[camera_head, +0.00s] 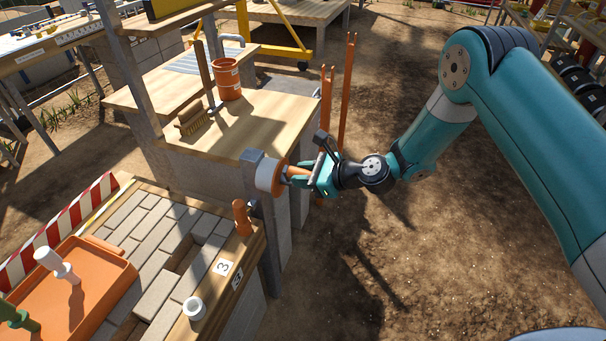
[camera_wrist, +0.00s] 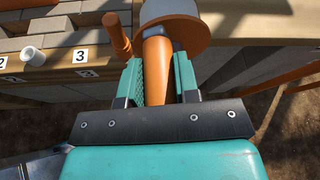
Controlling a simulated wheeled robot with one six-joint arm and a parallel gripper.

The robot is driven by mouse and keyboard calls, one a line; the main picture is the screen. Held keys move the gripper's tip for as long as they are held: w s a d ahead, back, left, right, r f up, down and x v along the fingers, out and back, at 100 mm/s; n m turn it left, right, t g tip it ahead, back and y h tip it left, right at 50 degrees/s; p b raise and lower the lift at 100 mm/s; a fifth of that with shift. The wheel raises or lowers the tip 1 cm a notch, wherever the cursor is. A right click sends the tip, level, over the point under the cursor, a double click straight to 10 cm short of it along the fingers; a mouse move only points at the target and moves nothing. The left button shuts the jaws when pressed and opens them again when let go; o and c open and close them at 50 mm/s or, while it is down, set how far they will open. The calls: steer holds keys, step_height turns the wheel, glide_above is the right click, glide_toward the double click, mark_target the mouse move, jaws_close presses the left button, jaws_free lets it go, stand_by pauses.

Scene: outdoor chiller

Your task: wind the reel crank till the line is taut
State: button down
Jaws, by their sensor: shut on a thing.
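The reel is an orange disc with a white drum (camera_head: 264,174), fixed on a grey post beside the wooden bench. Its orange crank handle (camera_head: 297,172) points out to the right towards my arm. My gripper (camera_head: 310,177) is shut on this handle. In the wrist view the teal fingers of my gripper (camera_wrist: 159,80) stand on both sides of the tapered orange handle (camera_wrist: 157,62), with the orange disc (camera_wrist: 178,32) just beyond. I cannot make out the line or tell how tight it is.
A second orange peg (camera_head: 242,217) stands near the reel at the corner of the brick-paved table, also in the wrist view (camera_wrist: 117,36). A white cup (camera_head: 194,308) sits by the number labels. Orange posts (camera_head: 347,90) rise behind my gripper. An orange bucket (camera_head: 227,79) and brush (camera_head: 192,120) are on the bench.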

steer(key=c, duration=0.8)
jaws_free()
steer(key=shift+c, duration=0.2)
steer(key=b+v, duration=0.2)
steer(key=v, duration=1.5)
steer(key=shift+d, duration=0.25)
steer(key=shift+r, duration=0.15)
steer(key=s+a+r+n+g+h, duration=0.1)
steer(key=s+a+r+n+g, duration=0.35)
steer(key=r+n, duration=0.35)
steer(key=s+d+r+n+h, duration=0.2)
steer(key=s+r+n+h, duration=0.1)
steer(key=s+n, duration=0.6)
steer(key=s+d+r+n+g+h+p, duration=0.1)
steer(key=s+r+n+h, duration=0.3)
steer(key=s+n, duration=0.6)
step_height(320, 180, up, 3)
steer(key=shift+s+d+f+n, duration=0.15)
steer(key=shift+s+d+n, duration=0.15)
steer(key=shift+d, duration=0.35)
steer(key=shift+w, duration=0.1)
